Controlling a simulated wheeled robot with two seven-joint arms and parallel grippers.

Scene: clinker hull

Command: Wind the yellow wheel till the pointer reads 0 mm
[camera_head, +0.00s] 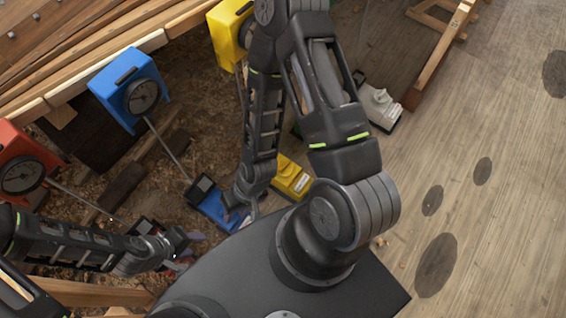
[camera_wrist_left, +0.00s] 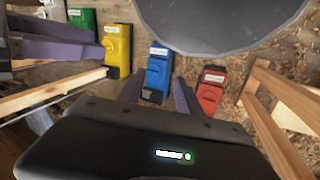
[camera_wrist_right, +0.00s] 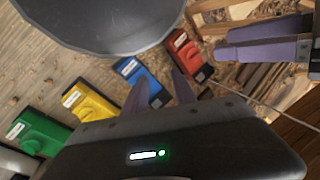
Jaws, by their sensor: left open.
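The yellow floor unit (camera_head: 290,177) is partly hidden behind my right arm in the head view. Its raised round wheel shows in the left wrist view (camera_wrist_left: 113,48) and the right wrist view (camera_wrist_right: 85,103). The yellow gauge box (camera_head: 228,32) stands at the top; my arm covers part of it and I cannot read its pointer. My right gripper (camera_head: 243,212) hangs near the blue floor unit (camera_head: 207,200), left of the yellow one, fingers apart and empty. My left gripper (camera_head: 180,250) is open and empty at the lower left, near the red floor unit (camera_wrist_left: 210,90).
Blue (camera_head: 128,88) and red (camera_head: 20,165) gauge boxes stand along the hull planks, with rods running toward the floor units. A green unit (camera_wrist_right: 38,132) lies beyond the yellow one. A white unit (camera_head: 380,107) is further right. Wooden beams flank the left gripper.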

